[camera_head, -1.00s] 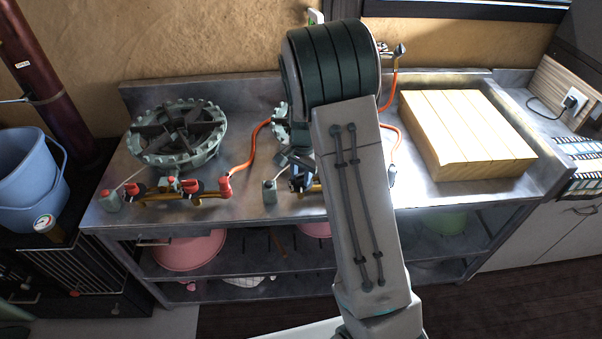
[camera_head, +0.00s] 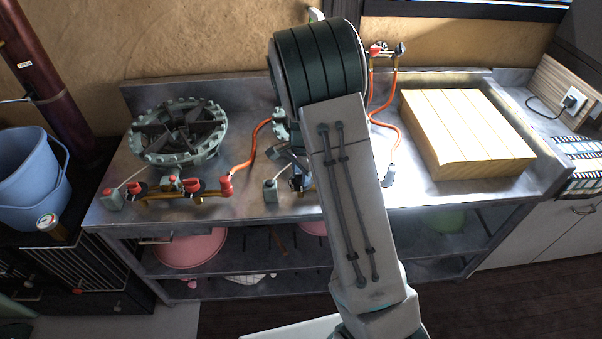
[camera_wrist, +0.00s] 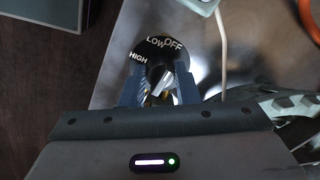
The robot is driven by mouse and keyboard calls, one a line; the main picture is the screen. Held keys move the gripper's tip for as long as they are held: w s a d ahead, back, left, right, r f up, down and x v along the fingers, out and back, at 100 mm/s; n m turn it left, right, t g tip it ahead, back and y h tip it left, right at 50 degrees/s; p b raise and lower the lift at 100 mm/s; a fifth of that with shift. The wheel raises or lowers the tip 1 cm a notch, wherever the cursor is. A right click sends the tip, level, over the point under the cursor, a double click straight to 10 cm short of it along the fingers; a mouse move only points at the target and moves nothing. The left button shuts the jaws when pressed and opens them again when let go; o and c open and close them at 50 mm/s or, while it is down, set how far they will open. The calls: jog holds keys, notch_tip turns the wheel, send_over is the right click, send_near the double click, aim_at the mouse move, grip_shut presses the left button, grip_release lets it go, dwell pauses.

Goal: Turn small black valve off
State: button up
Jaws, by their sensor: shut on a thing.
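The small black valve (camera_wrist: 158,46) is seen from above in the wrist view, its black dial marked HIGH, LOW and OFF. A short pale metal part stands just below the dial, between the fingers. My gripper (camera_wrist: 158,84) has one dark blue finger on each side of this part and is shut on the valve. The fingers hide the valve's lower part, so I cannot tell exactly which mark it points to. In the head view my arm covers most of this valve and its burner.
A left burner (camera_head: 180,133) has a pipe with red-knobbed valves (camera_head: 190,186) in front. Orange hoses (camera_head: 256,150) run across the metal counter (camera_head: 400,196). A wooden board (camera_head: 466,132) covers the right side. A blue bucket (camera_head: 28,182) stands at the left.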

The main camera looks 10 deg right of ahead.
jog(key=o, duration=1)
jog(key=shift+r, duration=0.1)
jog(key=r, duration=1.3)
jog(key=shift+s+d+r, duration=0.15)
jog(key=shift+s+r, duration=0.2)
jog(key=s+r+n, duration=0.1)
jog(key=s+n, duration=0.3)
jog(key=s, duration=0.4)
jog(key=s+r+n+t, duration=0.1)
jog(key=s+n, duration=0.3)
jog(key=s, duration=0.4)
jog(key=s+r+n+t, duration=0.1)
jog(key=s+r+n, duration=0.2)
jog(key=s+n, duration=0.2)
jog(key=shift+s, duration=1.9)
